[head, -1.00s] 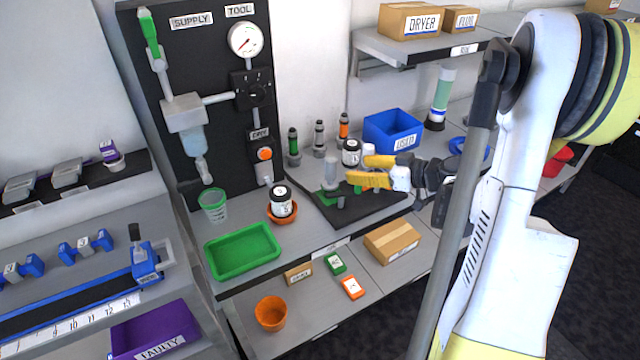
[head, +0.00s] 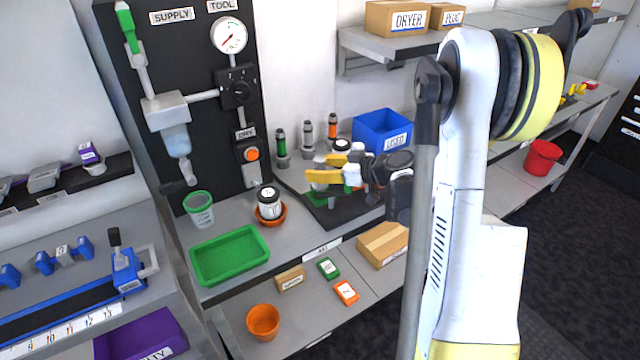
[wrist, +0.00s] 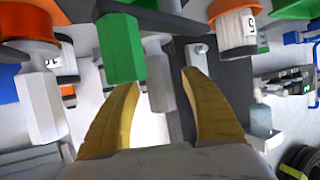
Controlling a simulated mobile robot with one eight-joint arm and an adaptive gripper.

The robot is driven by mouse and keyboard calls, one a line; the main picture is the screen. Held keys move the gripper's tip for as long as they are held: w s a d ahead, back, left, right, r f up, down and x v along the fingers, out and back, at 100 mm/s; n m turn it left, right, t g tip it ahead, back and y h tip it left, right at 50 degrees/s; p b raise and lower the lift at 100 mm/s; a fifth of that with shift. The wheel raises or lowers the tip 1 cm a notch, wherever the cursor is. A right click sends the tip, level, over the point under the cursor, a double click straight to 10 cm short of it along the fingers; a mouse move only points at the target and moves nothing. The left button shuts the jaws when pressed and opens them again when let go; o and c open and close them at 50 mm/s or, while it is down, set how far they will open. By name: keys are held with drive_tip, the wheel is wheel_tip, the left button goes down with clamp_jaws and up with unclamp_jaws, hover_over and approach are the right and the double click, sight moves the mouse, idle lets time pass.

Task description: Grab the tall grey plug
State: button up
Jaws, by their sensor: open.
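The tall grey plug (head: 320,161) stands upright on the dark mat (head: 345,217) in the head view, partly hidden by my yellow fingers. My gripper (head: 316,168) is open and sideways at the plug, with no clear grasp on it. In the wrist view, things hang upside down. A light-grey hexagonal plug (wrist: 40,105) is left of my left finger. A green hexagonal plug (wrist: 121,47) is just above that finger's tip.
A black-and-white jar (head: 269,203) sits in an orange dish, beside a green tray (head: 230,255). Several capped bottles (head: 307,135) stand behind the mat. A blue bin (head: 382,130) is behind my gripper. In the wrist view, an orange-and-white part (wrist: 236,30) is close on the right.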

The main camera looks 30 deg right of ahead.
clamp_jaws()
drive_tip(key=shift+r, duration=0.1)
